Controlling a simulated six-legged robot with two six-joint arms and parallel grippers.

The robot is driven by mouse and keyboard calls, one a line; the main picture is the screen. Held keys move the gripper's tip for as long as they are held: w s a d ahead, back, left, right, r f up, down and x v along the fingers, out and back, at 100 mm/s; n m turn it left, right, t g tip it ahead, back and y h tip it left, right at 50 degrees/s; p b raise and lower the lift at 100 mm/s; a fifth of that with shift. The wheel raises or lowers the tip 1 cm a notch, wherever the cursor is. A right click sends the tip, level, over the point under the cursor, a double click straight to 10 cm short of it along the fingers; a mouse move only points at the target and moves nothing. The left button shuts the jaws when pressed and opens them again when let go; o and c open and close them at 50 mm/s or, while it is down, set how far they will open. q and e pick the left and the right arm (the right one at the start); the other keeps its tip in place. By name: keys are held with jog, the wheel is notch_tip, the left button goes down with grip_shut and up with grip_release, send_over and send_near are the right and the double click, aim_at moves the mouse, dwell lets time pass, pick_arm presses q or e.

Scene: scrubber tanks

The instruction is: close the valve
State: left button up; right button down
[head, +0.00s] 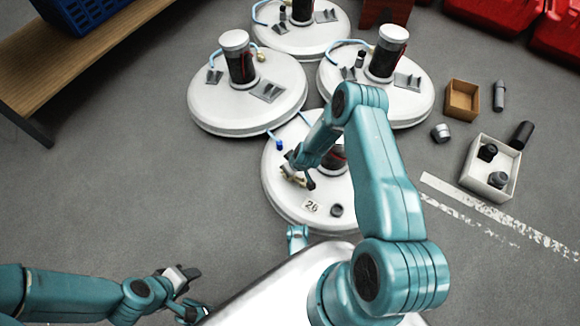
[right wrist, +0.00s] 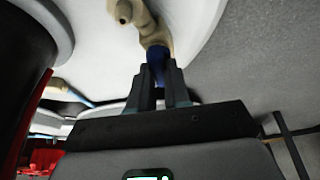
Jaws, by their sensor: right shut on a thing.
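The valve is a beige, pipe-like fitting on the nearest white tank (head: 283,203). In the right wrist view the valve (right wrist: 152,30) is at the top centre, with a blue handle (right wrist: 157,56) on its near end. My right gripper (right wrist: 160,82) is shut on the blue handle, which shows between the fingertips. In the head view my right gripper (head: 302,180) is low over the tank's left half, and the arm hides part of the tank. The handle's exact angle is hard to tell. My left gripper (head: 192,290) is open and empty at the lower left, away from the tank.
Several similar white tanks (head: 215,105) stand behind. A cardboard box (head: 462,99), a white box (head: 490,168) and loose dark fittings are on the right. A wooden bench (head: 75,62) is at upper left. The left floor is clear.

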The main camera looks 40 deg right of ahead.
pick_arm(q)
jog(key=shift+r, duration=0.15)
pick_arm(e)
jog(key=shift+m, duration=0.3)
jog(key=m+h+p, duration=0.1)
jog(key=m, duration=0.1)
jog(key=shift+a+m, duration=0.15)
jog(key=shift+m, duration=0.15)
jog(key=m+h, duration=0.1)
jog(key=m, duration=0.2)
jog(key=shift+a+m+g+h, duration=0.1)
jog(key=shift+m+g+h, duration=0.2)
jog(key=shift+g, duration=0.1)
jog(key=m+h, duration=0.1)
jog(key=m, duration=0.2)
jog(key=shift+w+m+g, duration=0.1)
jog(key=shift+m+g, duration=0.2)
jog(key=shift+m, duration=0.1)
pick_arm(q)
jog(key=shift+w+f+b, duration=0.15)
jog(key=shift+f+b, duration=0.25)
jog(key=shift+b, duration=0.35)
pick_arm(e)
jog(key=shift+w+a+m+g+h, duration=0.1)
jog(key=shift+m+g+h, duration=0.5)
jog(key=shift+m, duration=1.3)
jog(key=c, duration=1.1)
grip_release()
jog(key=shift+r, duration=0.1)
